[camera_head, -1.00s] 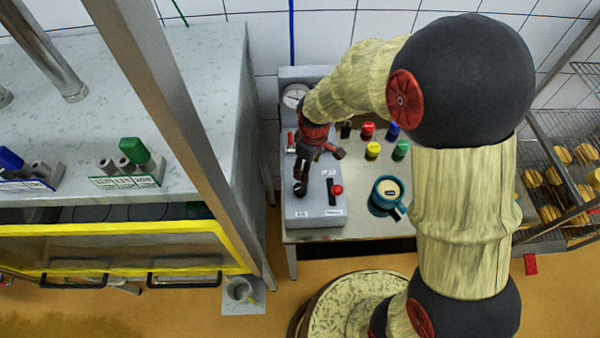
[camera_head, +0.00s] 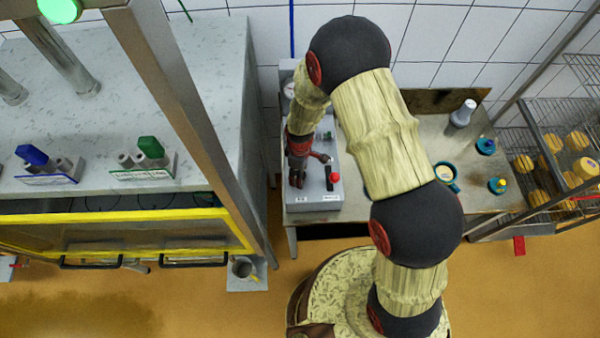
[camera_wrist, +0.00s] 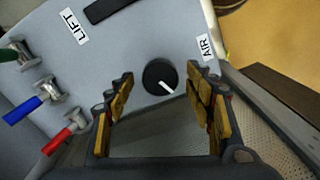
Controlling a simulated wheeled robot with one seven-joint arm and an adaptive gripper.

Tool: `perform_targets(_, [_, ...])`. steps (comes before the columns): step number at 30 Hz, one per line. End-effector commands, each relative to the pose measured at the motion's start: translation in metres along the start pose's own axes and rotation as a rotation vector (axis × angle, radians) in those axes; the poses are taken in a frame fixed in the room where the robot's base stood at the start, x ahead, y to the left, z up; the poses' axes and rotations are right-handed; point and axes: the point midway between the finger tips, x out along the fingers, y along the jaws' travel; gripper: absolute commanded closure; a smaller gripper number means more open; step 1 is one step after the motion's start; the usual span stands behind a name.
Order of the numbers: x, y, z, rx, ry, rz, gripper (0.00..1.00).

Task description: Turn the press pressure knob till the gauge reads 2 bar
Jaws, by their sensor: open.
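The pressure knob (camera_wrist: 160,76) is round and black with a white pointer line, on a grey press panel (camera_wrist: 135,45). In the wrist view its pointer aims toward the lower right. My gripper (camera_wrist: 159,82) is open, one finger showing on each side of the knob with gaps between; whether the tips are level with it I cannot tell. In the head view my gripper (camera_head: 297,178) is over the left part of the grey press box (camera_head: 316,201) and hides the knob. The white gauge (camera_head: 289,90) is partly behind my arm; its reading is too small to read.
Green (camera_wrist: 25,54), blue (camera_wrist: 35,101) and red (camera_wrist: 65,133) handled valves sit along the panel's left side. A red-knobbed lever (camera_head: 334,178) stands right of my gripper. A steel post (camera_head: 190,110) rises left.

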Motion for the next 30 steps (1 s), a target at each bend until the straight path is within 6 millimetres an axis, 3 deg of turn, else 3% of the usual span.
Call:
perform_targets(12, [0.0077, 0.0000, 0.0001, 0.000, 0.000, 0.001, 0.47])
perform_targets(30, [0.0075, 0.0000, 0.0000, 0.000, 0.000, 0.001, 0.81])
